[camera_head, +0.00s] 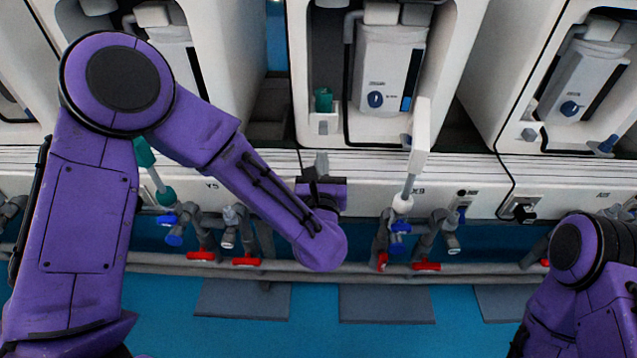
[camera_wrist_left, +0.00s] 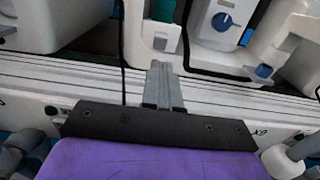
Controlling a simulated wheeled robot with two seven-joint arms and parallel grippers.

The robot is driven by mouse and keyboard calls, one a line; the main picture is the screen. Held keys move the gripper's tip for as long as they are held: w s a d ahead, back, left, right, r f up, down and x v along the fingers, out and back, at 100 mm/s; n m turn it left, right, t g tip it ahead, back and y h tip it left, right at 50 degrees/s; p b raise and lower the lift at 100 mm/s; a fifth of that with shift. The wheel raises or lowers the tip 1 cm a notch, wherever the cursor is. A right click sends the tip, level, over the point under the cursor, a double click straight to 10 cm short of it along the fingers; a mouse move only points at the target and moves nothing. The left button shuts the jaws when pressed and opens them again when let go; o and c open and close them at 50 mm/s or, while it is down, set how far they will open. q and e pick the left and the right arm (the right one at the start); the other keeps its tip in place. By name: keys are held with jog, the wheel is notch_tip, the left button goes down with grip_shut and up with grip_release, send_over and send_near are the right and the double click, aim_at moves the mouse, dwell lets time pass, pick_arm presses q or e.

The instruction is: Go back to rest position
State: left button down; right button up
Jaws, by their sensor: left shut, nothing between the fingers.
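My left arm reaches in from the left in the head view, over the front of the test line. My left gripper (camera_head: 321,164) points away from me at the white ledge below the middle station. Its grey fingers are together, with nothing between them. In the left wrist view the shut fingers (camera_wrist_left: 163,85) stand up from the dark mount in front of the ledge. I cannot tell whether they touch it. My right arm shows only in part at the lower right of the head view, and its gripper is out of view.
The middle station (camera_head: 390,70) holds a grey unit with a blue knob. A green block (camera_head: 323,99) sits at its left. A white lever (camera_head: 420,138) stands right of my gripper. Pipes with red handles (camera_head: 246,262) run below the ledge. The blue floor (camera_head: 320,338) in front shows clear.

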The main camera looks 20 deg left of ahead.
pick_arm(q)
jog(key=v, duration=0.6)
notch_tip(320, 180, down, 15)
jog(key=s+a+m+g+h, duration=0.2)
jog(key=m+g+h, duration=0.25)
jog(key=m, duration=1.85)
jog(key=s+a+f+m+g+y, duration=0.2)
jog(key=s+a+f+m+g, duration=0.3)
jog(key=s+a+f, duration=0.5)
jog(key=s+a+f+m+g+y, duration=0.1)
jog(key=s+a+f+m+g, duration=0.45)
jog(key=s, duration=0.65)
notch_tip(320, 180, up, 24)
jog(key=s+n+p, duration=0.1)
jog(key=p, duration=2.5)
jog(key=shift+s+t+p, duration=0.35)
jog(key=shift+s+t, duration=0.05)
jog(key=shift+a+r, duration=0.1)
jog(key=shift+r, duration=0.05)
